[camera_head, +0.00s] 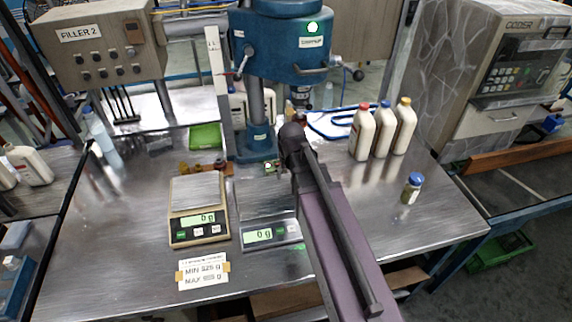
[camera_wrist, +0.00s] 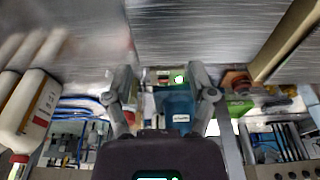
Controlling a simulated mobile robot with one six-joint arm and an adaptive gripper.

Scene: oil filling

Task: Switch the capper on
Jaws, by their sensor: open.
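The capper (camera_head: 280,45) is a teal column machine at the back middle of the steel table, with a lit round green spot on its head. In the head view a small switch box with a green button (camera_head: 268,166) sits at the front of its base. In the wrist view, which looks upside down, the bright green button (camera_wrist: 179,79) shows before the teal base (camera_wrist: 176,108). My gripper (camera_wrist: 161,72) is open and empty, its fingers on either side of that box in the picture. Whether it touches anything cannot be told. My arm hides the gripper's fingers in the head view.
Two scales (camera_head: 198,229) (camera_head: 272,235) reading 0 g stand in front of the capper. Several white bottles (camera_head: 362,132) and a small blue-capped jar (camera_head: 412,188) stand at the right. A green tray (camera_head: 205,136) lies left of the capper. The table's front right is clear.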

